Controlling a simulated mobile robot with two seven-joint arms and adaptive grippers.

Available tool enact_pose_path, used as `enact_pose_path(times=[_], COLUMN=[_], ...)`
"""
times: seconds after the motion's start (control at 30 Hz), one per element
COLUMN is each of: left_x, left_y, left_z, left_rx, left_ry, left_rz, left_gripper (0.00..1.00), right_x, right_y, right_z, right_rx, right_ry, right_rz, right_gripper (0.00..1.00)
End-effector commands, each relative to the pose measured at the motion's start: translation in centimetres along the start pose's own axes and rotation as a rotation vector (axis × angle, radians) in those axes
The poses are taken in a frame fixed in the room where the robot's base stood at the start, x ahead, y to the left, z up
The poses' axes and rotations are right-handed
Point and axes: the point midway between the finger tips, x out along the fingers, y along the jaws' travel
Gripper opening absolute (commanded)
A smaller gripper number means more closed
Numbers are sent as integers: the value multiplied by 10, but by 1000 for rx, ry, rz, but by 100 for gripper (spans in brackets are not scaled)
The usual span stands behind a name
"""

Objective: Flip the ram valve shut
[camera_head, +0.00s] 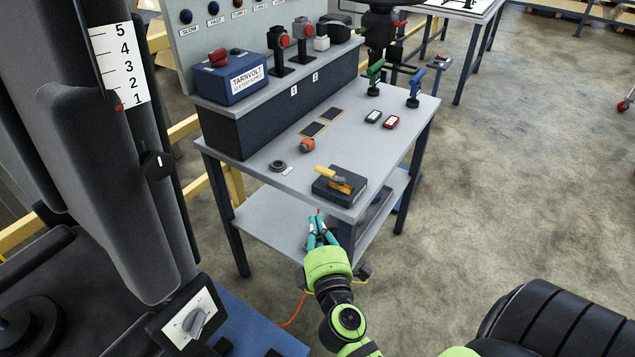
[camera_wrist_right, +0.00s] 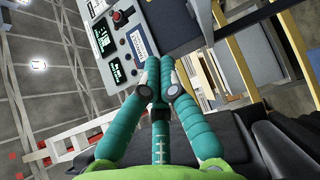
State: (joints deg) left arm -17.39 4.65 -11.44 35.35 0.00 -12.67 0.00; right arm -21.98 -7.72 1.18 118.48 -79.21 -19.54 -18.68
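A yellow-handled lever (camera_head: 335,178), which looks like the ram valve, sits on a dark blue block at the near end of the grey bench top (camera_head: 262,178). The yellow handle lies low across the block, pointing to the upper left. My right gripper (camera_head: 317,216), with teal fingers and a lime-green palm, is in front of the bench's near edge, below the valve block and apart from it. In the right wrist view its fingertips (camera_wrist_right: 159,64) come together with nothing between them. The valve cannot be made out in that view. My left gripper is not in view.
On the bench stand a blue TARNVOLT box (camera_head: 236,78), an orange knob (camera_head: 306,145), a dark ring (camera_head: 277,166), and green (camera_head: 375,78) and blue (camera_head: 415,88) levers. A dial box (camera_head: 190,318) is at lower left. Open floor lies right of the bench.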

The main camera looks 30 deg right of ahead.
Motion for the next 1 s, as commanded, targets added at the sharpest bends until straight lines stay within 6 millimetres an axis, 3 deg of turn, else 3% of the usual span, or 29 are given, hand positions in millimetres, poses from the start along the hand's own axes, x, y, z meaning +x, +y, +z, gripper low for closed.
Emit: enact_pose_path(times=[0.23,0.63,0.8,1.0], left_x=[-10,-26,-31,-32], left_y=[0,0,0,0], left_z=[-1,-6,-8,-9], left_rx=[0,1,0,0], left_ry=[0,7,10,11], left_rz=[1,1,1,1], left_gripper=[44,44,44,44], right_x=[22,105,120,128], right_y=[3,2,1,0], right_z=[-1,0,19,28], right_rx=[2,2,0,1], right_ry=[2,0,1,1], right_rz=[2,1,0,0], right_gripper=[0,0,0,0])
